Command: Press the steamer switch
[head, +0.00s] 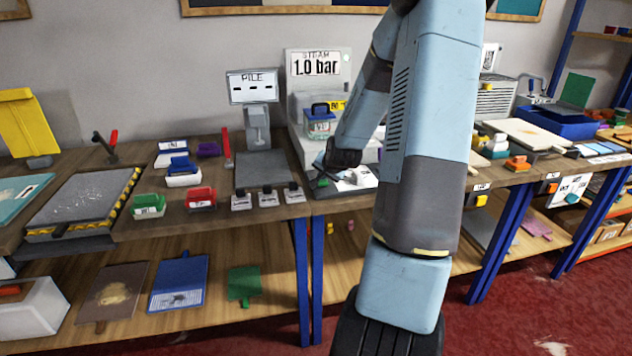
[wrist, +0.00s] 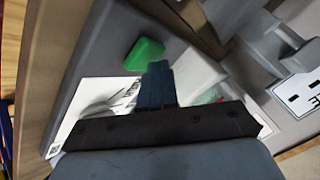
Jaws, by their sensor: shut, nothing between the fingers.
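The steamer (head: 297,118) stands against the wall at the back of the bench, with a white "STEAM 1.0 bar" panel above it. A green rocker-like switch (head: 322,182) sits on the grey plate at its front; it shows large and bright in the wrist view (wrist: 144,52). My gripper (head: 321,167) is shut and empty, low over this plate. In the wrist view its closed fingers (wrist: 158,68) end right beside the switch, just below it in the picture. I cannot tell whether they touch it. My arm hides part of the steamer's right side.
A "PILE" gauge (head: 252,88) stands left of the steamer, with several small labelled blocks before it. A white label card (head: 356,178) lies on the plate beside the switch. A blue-handled container (head: 320,120) stands on the steamer, close to my forearm. Red and green trays are farther left.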

